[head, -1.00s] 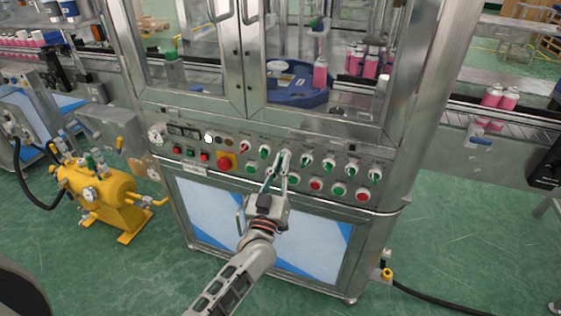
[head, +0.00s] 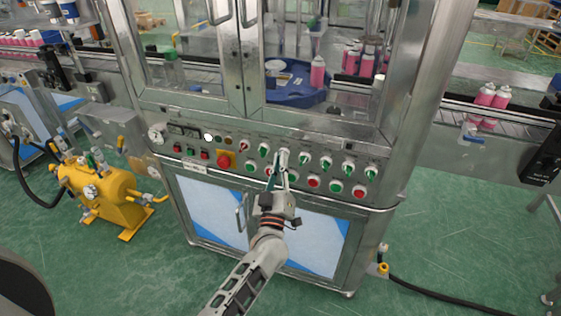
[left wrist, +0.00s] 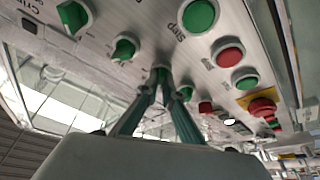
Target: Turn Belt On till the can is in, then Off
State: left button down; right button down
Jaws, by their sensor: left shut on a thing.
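The control panel (head: 213,141) on the machine front carries a row of green selector knobs and several push buttons. My left gripper (head: 282,160) is shut on one green selector knob near the middle of the upper row. In the left wrist view its fingertips (left wrist: 158,82) close around that knob (left wrist: 161,71), whose pointing is largely hidden. Its label cannot be read. Pink cans (head: 485,95) stand on the conveyor belt (head: 520,119) at the right. Another pink can (head: 317,72) stands inside the machine by the blue turntable (head: 298,99). My right gripper is not in view.
A red emergency button (head: 224,160) on a yellow plate lies left of the knob. A large green button (left wrist: 199,15) and a red button (left wrist: 228,55) are close to the fingers. Glass doors (head: 185,50) rise above; a yellow tank (head: 98,192) stands at left.

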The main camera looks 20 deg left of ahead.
pick_arm(q)
jog(key=c, duration=2.2)
grip_release()
jog(key=shift+s, duration=0.1)
jog(key=v, duration=1.2)
jog(key=shift+f, duration=0.1)
